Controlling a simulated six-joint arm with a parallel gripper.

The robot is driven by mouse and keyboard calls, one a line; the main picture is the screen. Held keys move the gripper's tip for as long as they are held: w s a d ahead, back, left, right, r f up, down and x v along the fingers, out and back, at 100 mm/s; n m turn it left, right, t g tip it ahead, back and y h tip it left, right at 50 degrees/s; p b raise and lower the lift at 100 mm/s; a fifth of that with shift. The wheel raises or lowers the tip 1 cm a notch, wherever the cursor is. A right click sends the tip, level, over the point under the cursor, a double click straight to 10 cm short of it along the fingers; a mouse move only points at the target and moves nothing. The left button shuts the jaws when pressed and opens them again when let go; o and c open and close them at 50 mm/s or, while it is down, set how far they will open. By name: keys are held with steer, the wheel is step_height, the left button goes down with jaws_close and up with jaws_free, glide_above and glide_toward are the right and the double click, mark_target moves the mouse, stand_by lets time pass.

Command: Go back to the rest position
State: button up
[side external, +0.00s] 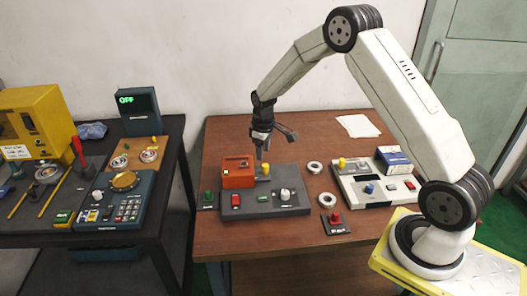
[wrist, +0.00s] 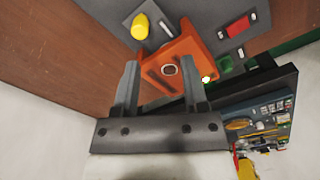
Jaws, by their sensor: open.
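My gripper (side external: 263,148) hangs from the arm over the back of the brown table, just above the orange box and near the yellow knob. In the wrist view my gripper (wrist: 160,75) has its two fingers spread, with nothing between them. The orange box (side external: 237,180) stands on a dark grey panel, and it also shows beyond the fingers in the wrist view (wrist: 182,48). A round grey-rimmed opening or ring shows on that box. Two pale bearing rings lie on the table, one farther back (side external: 314,167) and one nearer (side external: 327,199).
The grey panel (side external: 262,206) carries a yellow knob (side external: 266,168). A white device (side external: 350,188) and a blue box (side external: 393,160) stand to the right. A red-button unit (side external: 336,221) is in front. A dark table (side external: 160,215) with machines stands left. The air above the brown table is mostly free.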

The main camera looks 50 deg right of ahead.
steer(key=s+a+r+m, duration=0.1)
steer(key=s+a+r, duration=0.2)
steer(key=s, duration=0.4)
steer(key=s+a+r+t, duration=0.1)
steer(key=s+a+r, duration=0.1)
steer(key=s+a, duration=0.3)
steer(key=s+a+r+m+t, duration=0.1)
steer(key=s+a+r, duration=0.2)
steer(key=s, duration=0.6)
steer(key=shift+s+a+r+m, duration=0.15)
steer(key=shift+a+r+m, duration=0.2)
steer(key=shift+a, duration=0.6)
